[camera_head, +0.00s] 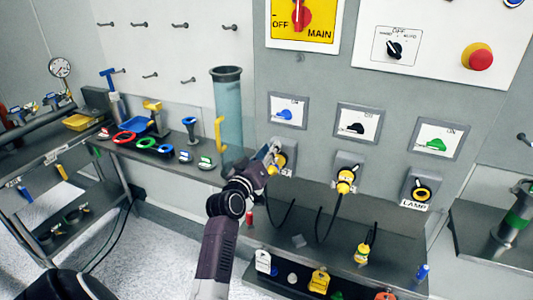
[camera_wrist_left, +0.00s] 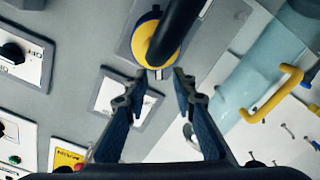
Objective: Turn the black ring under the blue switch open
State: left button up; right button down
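The blue switch (camera_head: 285,114) is on a framed plate on the grey wall panel. Below it, a yellow plug (camera_head: 281,159) sits in a grey socket, partly hidden by my left gripper (camera_head: 270,152). In the left wrist view the plug shows as a yellow and blue round body (camera_wrist_left: 146,38) with a thick black part (camera_wrist_left: 180,25) in front of it. My left gripper (camera_wrist_left: 156,73) is open, its fingertips apart on either side just beside the plug. I cannot make out the black ring clearly or tell whether a finger touches it. My right gripper is not in view.
A black switch (camera_head: 355,128) and a green switch (camera_head: 436,144) are to the right, with sockets below. A blue transparent cylinder (camera_head: 228,115) with a yellow handle (camera_head: 220,132) stands close left. Black cables hang below. A shelf (camera_head: 180,165) holds small coloured parts.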

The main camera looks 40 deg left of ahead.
pick_arm(q)
jog(key=v, duration=1.2)
